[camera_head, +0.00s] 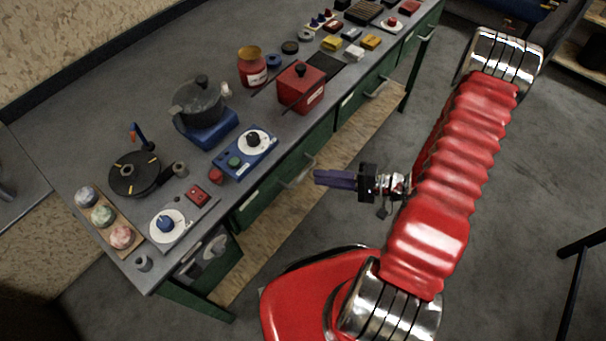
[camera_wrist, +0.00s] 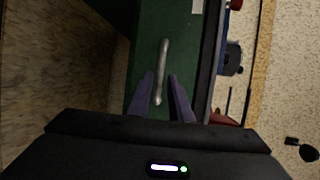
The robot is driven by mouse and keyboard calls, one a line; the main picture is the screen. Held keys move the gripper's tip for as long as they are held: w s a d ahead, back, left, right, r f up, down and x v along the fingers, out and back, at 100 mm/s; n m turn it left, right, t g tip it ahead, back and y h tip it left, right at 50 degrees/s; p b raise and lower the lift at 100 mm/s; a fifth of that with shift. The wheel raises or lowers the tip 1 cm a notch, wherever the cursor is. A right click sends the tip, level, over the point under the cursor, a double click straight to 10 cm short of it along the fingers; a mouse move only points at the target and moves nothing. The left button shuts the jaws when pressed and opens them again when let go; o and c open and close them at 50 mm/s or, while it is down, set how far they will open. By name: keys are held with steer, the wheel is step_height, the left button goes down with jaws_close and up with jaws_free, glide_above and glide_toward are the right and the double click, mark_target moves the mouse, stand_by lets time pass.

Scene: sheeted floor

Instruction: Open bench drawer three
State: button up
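The bench has green drawer fronts along its side. One green front (camera_head: 258,205) carries a metal bar handle (camera_head: 297,178), and another handle (camera_head: 378,88) is farther along. The drawers look shut; I cannot read which is number three. My gripper (camera_head: 318,178) is just off the bench side, close to the nearer handle. In the wrist view its two dark purple fingers (camera_wrist: 159,84) are apart, with the pale bar handle (camera_wrist: 163,65) lined up between them on a green front (camera_wrist: 180,45). The handle's near end shows between the fingers. Contact cannot be told.
The bench top (camera_head: 110,65) holds a pot (camera_head: 198,103), a red box (camera_head: 301,88), a blue dial unit (camera_head: 245,152) and several small items. A wooden lower shelf (camera_head: 262,252) runs under the drawers.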

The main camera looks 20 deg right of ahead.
mark_target(303, 174)
steer(key=shift+x, duration=3.3)
steer(key=shift+c, duration=0.4)
jaws_close()
steer(key=shift+f, duration=0.1)
